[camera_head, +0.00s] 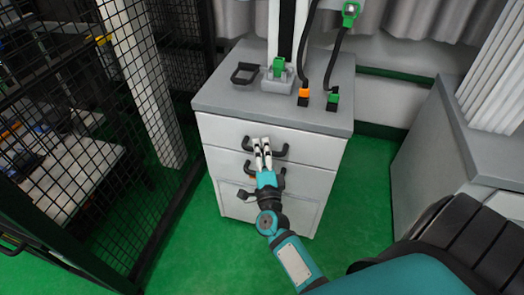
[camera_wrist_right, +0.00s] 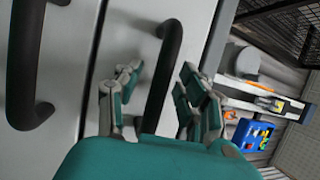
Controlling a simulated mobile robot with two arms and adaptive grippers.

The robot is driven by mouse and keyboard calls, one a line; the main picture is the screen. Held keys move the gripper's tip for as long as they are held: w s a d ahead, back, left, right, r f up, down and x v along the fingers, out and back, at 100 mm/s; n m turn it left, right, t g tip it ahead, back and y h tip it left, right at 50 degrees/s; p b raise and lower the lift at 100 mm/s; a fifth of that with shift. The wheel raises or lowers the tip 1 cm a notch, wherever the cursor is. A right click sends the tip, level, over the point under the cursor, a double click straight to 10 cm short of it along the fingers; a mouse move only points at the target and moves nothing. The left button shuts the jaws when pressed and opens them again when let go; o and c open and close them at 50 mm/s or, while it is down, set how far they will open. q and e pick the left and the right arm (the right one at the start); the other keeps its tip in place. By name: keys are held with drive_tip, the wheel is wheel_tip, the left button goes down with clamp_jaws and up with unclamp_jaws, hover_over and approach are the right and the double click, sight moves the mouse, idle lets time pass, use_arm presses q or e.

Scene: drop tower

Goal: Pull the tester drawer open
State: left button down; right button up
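The tester drawer unit is a white cabinet with a grey top (camera_head: 215,98) and several drawers with dark bar handles. My right gripper (camera_head: 262,146) is in front of the top drawer (camera_head: 222,133), at its dark handle (camera_head: 281,151). In the right wrist view that handle (camera_wrist_right: 166,70) lies between the two spread fingers of my right gripper (camera_wrist_right: 158,95). The fingers are open, with gaps to the handle. The drawer front looks flush with the cabinet. A second handle (camera_wrist_right: 25,75) shows at the left of the wrist view. My left gripper is not in view.
On the cabinet top stand a grey fixture with a green part (camera_head: 278,70), a dark open frame (camera_head: 245,73), and orange (camera_head: 304,97) and green (camera_head: 332,101) connectors on black cables. A black mesh fence (camera_head: 85,120) is at left. A grey-topped counter (camera_head: 455,120) is at right. Green floor (camera_head: 365,215) lies between.

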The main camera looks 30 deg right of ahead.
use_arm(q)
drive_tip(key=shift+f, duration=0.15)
use_arm(e)
clamp_jaws()
